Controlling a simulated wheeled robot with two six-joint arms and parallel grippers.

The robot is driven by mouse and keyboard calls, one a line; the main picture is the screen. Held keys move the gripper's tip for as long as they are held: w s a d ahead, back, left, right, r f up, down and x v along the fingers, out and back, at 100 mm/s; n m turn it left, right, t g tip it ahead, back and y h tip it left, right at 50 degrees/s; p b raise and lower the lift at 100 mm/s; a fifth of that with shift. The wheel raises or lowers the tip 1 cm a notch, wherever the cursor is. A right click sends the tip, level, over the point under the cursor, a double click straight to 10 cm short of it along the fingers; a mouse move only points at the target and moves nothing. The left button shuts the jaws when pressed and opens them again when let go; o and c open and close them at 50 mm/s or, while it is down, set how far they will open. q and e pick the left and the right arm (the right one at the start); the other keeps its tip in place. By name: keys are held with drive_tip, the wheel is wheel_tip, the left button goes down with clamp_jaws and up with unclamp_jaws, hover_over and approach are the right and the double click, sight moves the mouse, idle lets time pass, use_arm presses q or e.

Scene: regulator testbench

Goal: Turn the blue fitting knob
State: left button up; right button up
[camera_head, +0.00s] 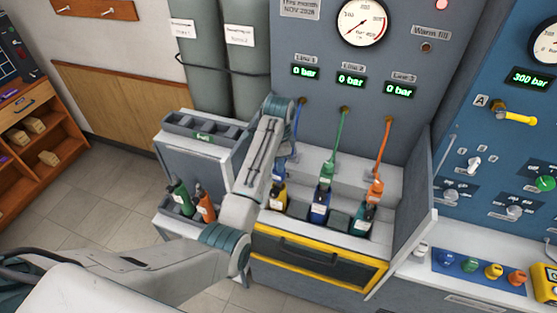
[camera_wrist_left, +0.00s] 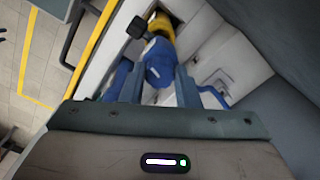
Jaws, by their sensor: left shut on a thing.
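The blue fitting knob (camera_wrist_left: 158,62) sits atop a bottle with a yellow part (camera_wrist_left: 160,27) in the left wrist view. The yellow bottle (camera_head: 279,198) shows beside the arm, and a blue hose (camera_head: 294,140) runs up to the panel under Line 1. My left gripper (camera_wrist_left: 158,88) is shut on the blue fitting, with one finger on each side. Its fingertips are hidden behind my arm in the head view. My right gripper is not in view.
A bottle with a green fitting (camera_head: 325,178) and one with an orange fitting (camera_head: 376,190) stand to the right. A grey side panel (camera_head: 412,230) bounds the bench. Several coloured knobs sit on a blue strip (camera_head: 470,271) beyond. All three line displays (camera_head: 351,81) read 0 bar.

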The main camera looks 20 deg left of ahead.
use_arm(q)
drive_tip(key=shift+n, duration=1.6)
drive_tip(key=o, duration=1)
